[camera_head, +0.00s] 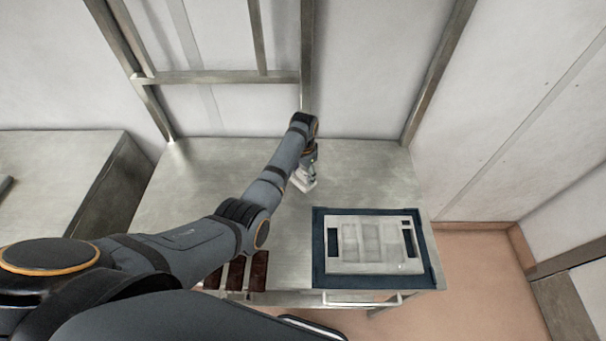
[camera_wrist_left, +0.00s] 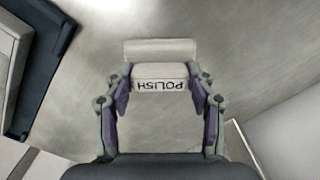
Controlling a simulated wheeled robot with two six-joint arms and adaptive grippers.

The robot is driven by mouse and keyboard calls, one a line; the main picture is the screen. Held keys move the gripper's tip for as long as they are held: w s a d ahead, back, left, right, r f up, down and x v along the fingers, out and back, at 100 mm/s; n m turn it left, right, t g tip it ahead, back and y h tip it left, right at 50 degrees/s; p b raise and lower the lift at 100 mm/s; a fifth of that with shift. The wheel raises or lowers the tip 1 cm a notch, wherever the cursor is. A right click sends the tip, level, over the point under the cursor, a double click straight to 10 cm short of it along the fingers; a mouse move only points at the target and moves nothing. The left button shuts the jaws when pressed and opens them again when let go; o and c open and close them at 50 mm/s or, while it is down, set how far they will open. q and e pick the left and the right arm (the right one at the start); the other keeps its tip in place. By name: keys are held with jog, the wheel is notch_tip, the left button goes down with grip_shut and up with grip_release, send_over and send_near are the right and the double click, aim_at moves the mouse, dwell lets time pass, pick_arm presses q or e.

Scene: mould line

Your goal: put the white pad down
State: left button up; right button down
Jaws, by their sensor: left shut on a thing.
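The white pad (camera_head: 304,184) is at my left gripper (camera_head: 308,172) over the back middle of the metal table (camera_head: 215,180). In the left wrist view, the pad (camera_wrist_left: 160,49) is a pale block with the word POLISH upside down on its near face. My left gripper (camera_wrist_left: 161,88) has its two fingers on either side of the pad and is shut on it. I cannot tell whether the pad's underside touches the table. My right gripper is not in view.
A pale mould plate (camera_head: 346,236) lies on a dark blue mat (camera_head: 320,272) at the table's front right. Brown bars (camera_head: 258,270) lie at the front edge. Metal frame posts and a wall stand behind. The table left of the pad is clear.

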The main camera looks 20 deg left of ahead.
aim_at(303, 173)
pick_arm(q)
jog(key=o, duration=1.6)
jog(key=shift+f, duration=0.15)
jog(key=shift+c, duration=0.2)
jog(key=shift+r, duration=0.2)
jog(key=shift+w+r, duration=0.1)
jog(key=shift+r, duration=0.2)
notch_tip(303, 173, up, 12)
jog(key=b, duration=0.1)
jog(key=shift+f+b, duration=0.25)
jog(key=shift+b, duration=0.15)
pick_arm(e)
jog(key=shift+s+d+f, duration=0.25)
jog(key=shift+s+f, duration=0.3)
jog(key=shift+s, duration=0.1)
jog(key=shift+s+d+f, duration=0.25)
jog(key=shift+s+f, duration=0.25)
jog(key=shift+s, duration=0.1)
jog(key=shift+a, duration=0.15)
